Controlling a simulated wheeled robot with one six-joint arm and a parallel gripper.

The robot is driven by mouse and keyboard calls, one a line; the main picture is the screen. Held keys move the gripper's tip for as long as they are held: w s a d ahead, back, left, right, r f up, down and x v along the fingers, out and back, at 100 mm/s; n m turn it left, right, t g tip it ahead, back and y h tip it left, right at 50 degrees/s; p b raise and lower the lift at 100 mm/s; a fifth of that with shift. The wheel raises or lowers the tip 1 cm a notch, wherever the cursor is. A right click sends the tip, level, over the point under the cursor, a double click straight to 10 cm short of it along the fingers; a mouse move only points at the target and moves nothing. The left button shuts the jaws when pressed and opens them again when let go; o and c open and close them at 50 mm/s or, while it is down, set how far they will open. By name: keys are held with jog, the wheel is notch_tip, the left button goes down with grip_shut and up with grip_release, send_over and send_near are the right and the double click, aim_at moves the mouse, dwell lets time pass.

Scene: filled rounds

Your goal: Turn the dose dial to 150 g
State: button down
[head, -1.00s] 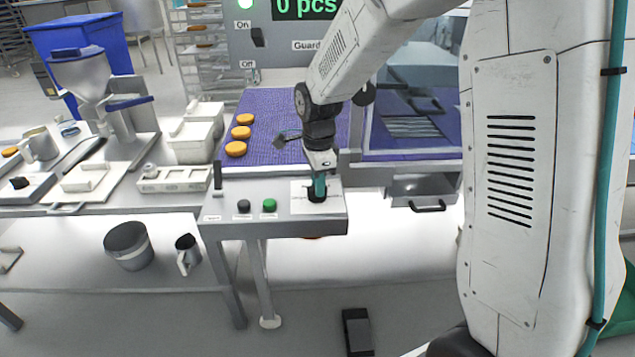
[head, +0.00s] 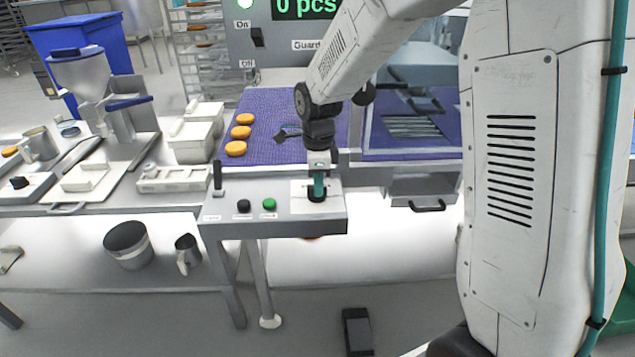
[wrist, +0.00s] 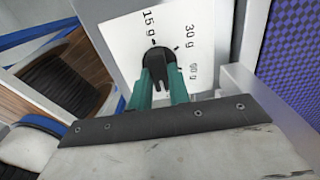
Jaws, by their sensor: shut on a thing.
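The dose dial is a black knob (wrist: 158,66) on a white plate (wrist: 122,38) in the wrist view. The labels I can read on the plate are 15 g, 30 g and 60 g; I see no 150 g label. The knob's narrow end points up the picture, close to the 15 g mark. My gripper (wrist: 163,84) has its two teal fingers on either side of the knob, shut on it. In the head view my gripper (head: 317,188) points straight down at the dial plate (head: 300,204), and the knob is mostly hidden.
The control panel (head: 235,225) also holds a black button (head: 244,206), a green button (head: 269,204) and an upright black lever (head: 218,176). Behind it is a purple belt (head: 275,110) with orange rounds (head: 236,148). A display (head: 305,7) reads 0 pcs.

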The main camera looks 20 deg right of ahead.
jog(key=c, duration=1.3)
grip_release()
jog(key=shift+w, duration=0.1)
notch_tip(320, 180, up, 8)
jog(key=shift+f, duration=0.1)
jog(key=shift+n, duration=0.9)
jog(key=s+d+r+n, duration=0.1)
jog(key=s+r+n, duration=0.1)
jog(key=s+n, duration=0.4)
jog(key=s+d+r+n+t, duration=0.1)
jog(key=s+r+n, duration=0.2)
jog(key=s+n, duration=0.4)
jog(key=s+r+n, duration=0.2)
jog(key=s+n, duration=0.5)
jog(key=s, duration=1)
jog(key=shift+s+d+r, duration=0.1)
jog(key=shift+d+r, duration=0.15)
jog(key=shift+d, duration=0.15)
